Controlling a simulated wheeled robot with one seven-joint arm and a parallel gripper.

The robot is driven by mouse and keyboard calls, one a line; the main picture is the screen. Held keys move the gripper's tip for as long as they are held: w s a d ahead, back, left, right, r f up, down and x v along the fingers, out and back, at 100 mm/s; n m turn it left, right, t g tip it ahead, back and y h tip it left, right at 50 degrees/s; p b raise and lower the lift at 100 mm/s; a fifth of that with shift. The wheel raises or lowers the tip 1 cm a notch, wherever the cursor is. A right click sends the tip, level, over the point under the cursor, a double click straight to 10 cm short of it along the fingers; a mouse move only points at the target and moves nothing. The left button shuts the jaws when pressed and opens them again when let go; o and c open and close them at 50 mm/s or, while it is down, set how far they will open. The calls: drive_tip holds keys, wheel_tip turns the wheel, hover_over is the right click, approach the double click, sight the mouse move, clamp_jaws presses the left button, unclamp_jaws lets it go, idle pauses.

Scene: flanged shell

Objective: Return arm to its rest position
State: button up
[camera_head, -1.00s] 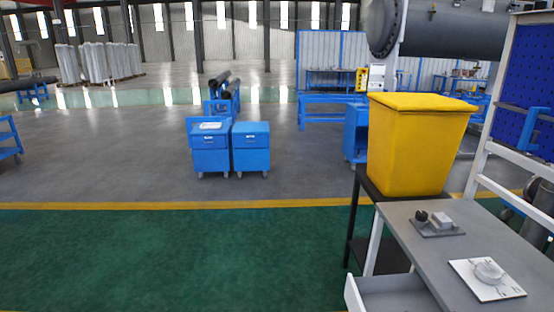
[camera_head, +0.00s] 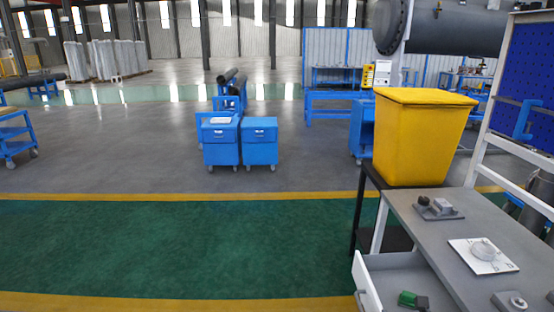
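My arm and gripper do not show in the head view. A grey workbench (camera_head: 440,228) stands at the lower right. On it lies a white plate (camera_head: 500,265) with a round grey flanged part (camera_head: 484,250) on top. Behind that, a dark grey plate (camera_head: 450,216) carries a small black piece and a light grey block (camera_head: 442,205). Another small grey plate with a round part (camera_head: 511,301) is cut by the bottom edge. An open white drawer (camera_head: 371,284) under the bench holds a green and dark object (camera_head: 413,299).
A yellow bin (camera_head: 420,140) stands on a black stand (camera_head: 362,205) behind the bench. A blue pegboard (camera_head: 525,75) rises at the right. Two blue cabinets (camera_head: 240,143) stand farther off. The green floor (camera_head: 190,250) left of the bench is clear.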

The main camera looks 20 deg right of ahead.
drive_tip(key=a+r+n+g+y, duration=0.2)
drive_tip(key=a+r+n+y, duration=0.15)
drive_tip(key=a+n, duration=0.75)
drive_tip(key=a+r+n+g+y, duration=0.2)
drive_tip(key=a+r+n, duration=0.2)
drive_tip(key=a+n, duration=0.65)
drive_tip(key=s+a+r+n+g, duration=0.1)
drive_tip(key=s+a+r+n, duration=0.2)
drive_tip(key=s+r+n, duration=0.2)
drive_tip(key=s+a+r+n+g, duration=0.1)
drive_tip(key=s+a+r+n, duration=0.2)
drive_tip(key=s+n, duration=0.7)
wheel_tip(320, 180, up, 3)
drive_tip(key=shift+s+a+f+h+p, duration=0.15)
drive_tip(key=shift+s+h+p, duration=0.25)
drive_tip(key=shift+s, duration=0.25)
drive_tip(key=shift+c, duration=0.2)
